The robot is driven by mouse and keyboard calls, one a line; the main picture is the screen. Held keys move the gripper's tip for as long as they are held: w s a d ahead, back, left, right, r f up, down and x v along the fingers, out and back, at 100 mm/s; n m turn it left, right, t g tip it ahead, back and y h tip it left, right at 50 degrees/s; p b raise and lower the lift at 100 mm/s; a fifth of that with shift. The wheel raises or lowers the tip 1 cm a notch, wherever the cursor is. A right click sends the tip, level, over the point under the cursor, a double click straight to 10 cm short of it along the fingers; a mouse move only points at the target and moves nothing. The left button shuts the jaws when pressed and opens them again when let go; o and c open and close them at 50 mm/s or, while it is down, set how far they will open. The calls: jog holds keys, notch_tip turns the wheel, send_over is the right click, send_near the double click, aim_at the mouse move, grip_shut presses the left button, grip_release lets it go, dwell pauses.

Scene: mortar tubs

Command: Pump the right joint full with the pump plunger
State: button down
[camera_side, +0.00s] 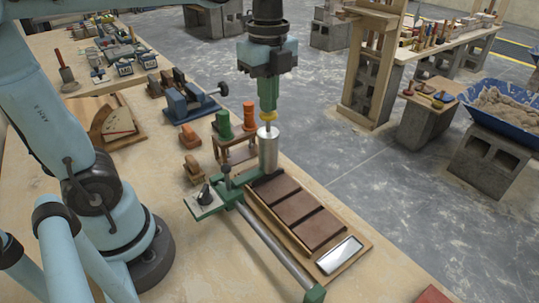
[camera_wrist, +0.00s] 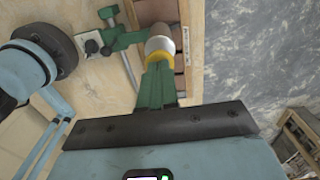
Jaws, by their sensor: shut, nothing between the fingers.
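My gripper (camera_side: 268,108) is shut, its green fingers pointing down, with a yellow part at their lower end. It is right above the upright silver pump cylinder (camera_side: 268,152); I cannot tell whether it touches the plunger. The wrist view also shows the gripper (camera_wrist: 158,62) in line with the cylinder (camera_wrist: 160,43). The cylinder stands on a green frame (camera_side: 229,193) with a long grey rail. Brown bricks (camera_side: 298,207) lie in a row in a wooden tray (camera_side: 262,224), with narrow dark joints between them. The fill in the joints is too small to tell.
A mirror-like plate (camera_side: 340,255) lies at the tray's near end. Green (camera_side: 223,123) and orange (camera_side: 249,115) pieces stand on a small rack behind the cylinder. A blue vise (camera_side: 190,103) is farther back.

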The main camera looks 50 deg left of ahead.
jog(key=shift+f, duration=0.6)
jog(key=shift+r, duration=0.6)
jog(key=shift+f, duration=0.1)
dwell(0.5)
